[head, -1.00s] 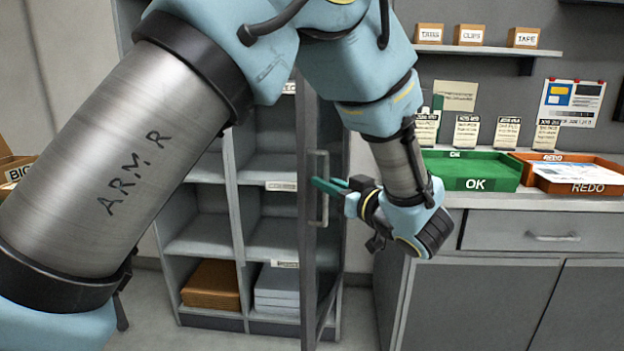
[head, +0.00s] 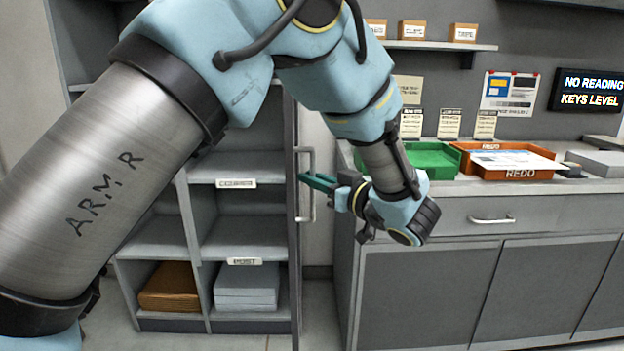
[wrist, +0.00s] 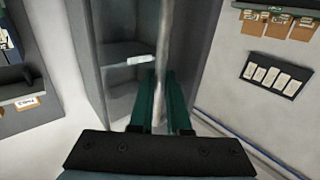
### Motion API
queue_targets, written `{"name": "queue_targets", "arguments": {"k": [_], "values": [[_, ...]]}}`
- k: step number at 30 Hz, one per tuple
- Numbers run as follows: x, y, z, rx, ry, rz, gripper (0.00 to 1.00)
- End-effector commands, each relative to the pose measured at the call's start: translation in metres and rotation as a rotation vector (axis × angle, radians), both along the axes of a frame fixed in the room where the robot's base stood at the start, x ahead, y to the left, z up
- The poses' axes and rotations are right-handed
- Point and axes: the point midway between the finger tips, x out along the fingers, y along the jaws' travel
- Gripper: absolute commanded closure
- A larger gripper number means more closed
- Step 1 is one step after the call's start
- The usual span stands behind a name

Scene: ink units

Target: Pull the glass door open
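The glass door (head: 293,230) stands swung out from the grey shelf cabinet, seen almost edge-on in the head view. Its upright bar handle (head: 312,160) is on the door's right side. My gripper (head: 312,183) is at the handle's middle, its green fingers pointing left and level. In the wrist view my gripper (wrist: 157,82) has one finger on either side of a pale upright bar, which seems to be the handle, with the door behind. The fingers look closed on it; the exact contact is blurred.
The open cabinet shelves (head: 235,170) hold brown and grey stacks at the bottom. A grey counter (head: 450,192) with a green tray (head: 435,150) and an orange REDO tray (head: 515,175) stands close on the right. Bare floor (head: 320,320) shows between them.

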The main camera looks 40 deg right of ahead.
Motion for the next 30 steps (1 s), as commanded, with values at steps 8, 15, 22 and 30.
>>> {"name": "queue_targets", "arguments": {"k": [8,15,22,30], "values": [[0.001,0.0,0.001,-0.001,-0.001,0.001,0.55],[0.0,0.0,0.0,-0.001,0.0,0.0,0.55],[-0.024,0.0,-0.002,-0.002,0.001,-0.002,0.55],[-0.077,0.002,-0.002,-0.002,0.0,-0.002,0.55]]}}
